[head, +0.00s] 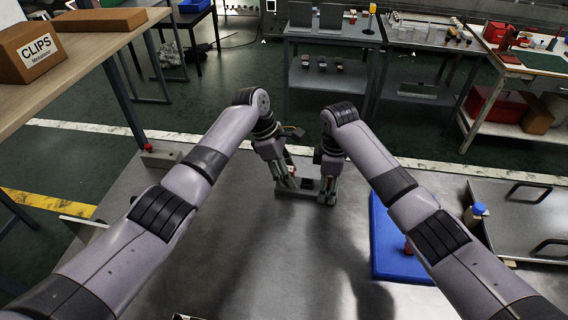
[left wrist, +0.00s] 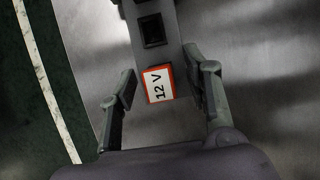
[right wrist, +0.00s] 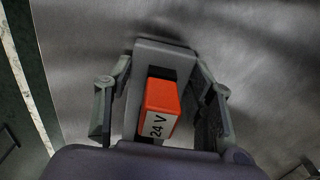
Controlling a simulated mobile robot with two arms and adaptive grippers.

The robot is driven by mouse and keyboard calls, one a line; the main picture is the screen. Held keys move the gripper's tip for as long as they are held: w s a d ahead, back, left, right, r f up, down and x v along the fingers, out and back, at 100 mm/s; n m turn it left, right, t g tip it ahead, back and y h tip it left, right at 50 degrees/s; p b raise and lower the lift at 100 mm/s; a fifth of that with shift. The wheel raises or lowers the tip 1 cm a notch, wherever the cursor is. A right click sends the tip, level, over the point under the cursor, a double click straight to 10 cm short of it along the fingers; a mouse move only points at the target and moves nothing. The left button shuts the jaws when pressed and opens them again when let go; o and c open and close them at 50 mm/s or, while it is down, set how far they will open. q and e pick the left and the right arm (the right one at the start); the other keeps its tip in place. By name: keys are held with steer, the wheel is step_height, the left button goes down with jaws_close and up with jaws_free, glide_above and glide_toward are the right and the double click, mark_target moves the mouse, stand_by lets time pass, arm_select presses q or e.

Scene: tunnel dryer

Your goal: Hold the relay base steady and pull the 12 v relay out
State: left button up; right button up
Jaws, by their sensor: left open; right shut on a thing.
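The grey relay base (head: 297,194) lies on the metal table between my two grippers. My left gripper (head: 285,183) is open, one finger on each side of the 12 V relay, with visible gaps. In the right wrist view, the orange 24 V relay (right wrist: 160,107) stands on the base. My right gripper (head: 328,196) is shut on the relay base, its fingers along the sides. Fingers partly hide the base in the head view.
A blue tray (head: 385,255) with a small red item lies to the right on the table. Farther right are a blue-capped bottle (head: 474,214) and a grey panel with black handles (head: 510,235). The table in front of the base is clear.

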arm_select(q)
steer(key=shift+c, duration=0.5)
jaws_close()
stand_by(0.6)
